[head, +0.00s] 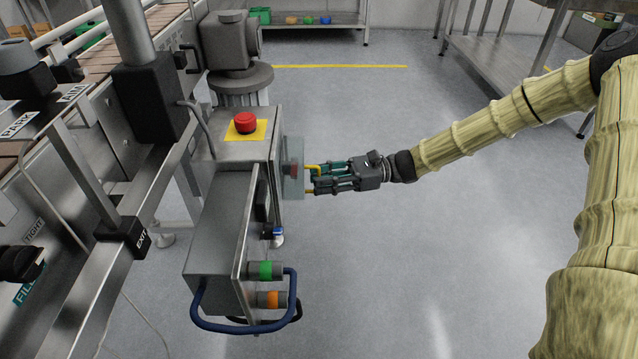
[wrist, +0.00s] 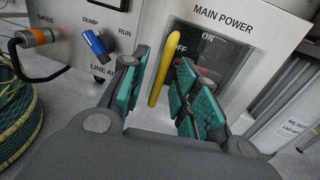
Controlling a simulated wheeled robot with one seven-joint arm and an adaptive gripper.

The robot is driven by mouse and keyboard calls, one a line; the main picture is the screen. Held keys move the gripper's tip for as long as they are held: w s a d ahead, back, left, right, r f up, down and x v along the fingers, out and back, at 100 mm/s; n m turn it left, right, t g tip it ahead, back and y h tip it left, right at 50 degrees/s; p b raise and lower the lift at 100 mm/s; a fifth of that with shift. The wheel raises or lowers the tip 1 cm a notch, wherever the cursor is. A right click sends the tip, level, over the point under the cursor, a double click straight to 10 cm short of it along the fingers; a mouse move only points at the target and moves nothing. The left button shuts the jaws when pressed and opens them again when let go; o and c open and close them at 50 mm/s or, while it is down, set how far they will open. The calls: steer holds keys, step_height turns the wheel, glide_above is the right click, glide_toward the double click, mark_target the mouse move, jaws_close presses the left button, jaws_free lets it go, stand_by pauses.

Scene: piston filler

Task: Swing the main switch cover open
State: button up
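The main switch cover (head: 292,183) is a clear panel on the side of the grey control box, with a red switch showing behind it. In the wrist view the clear cover (wrist: 222,60) lies over the ON/OFF area below the MAIN POWER label, and looks shut. Its yellow bar handle (wrist: 168,62) stands upright along the cover's left side. My gripper (head: 318,179) is at the cover, its teal-padded fingers apart. In the wrist view the handle runs between the fingers, nearer the right one; I cannot tell whether they touch it. The fingers partly hide the red switch (wrist: 205,82).
A blue selector (wrist: 95,45) and an orange-banded valve (wrist: 35,38) with a hose are left of the cover in the wrist view. A red emergency button (head: 246,123) sits on top of the box. The floor to the right (head: 430,250) is clear.

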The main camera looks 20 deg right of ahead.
steer(key=shift+a, duration=0.5)
jaws_close()
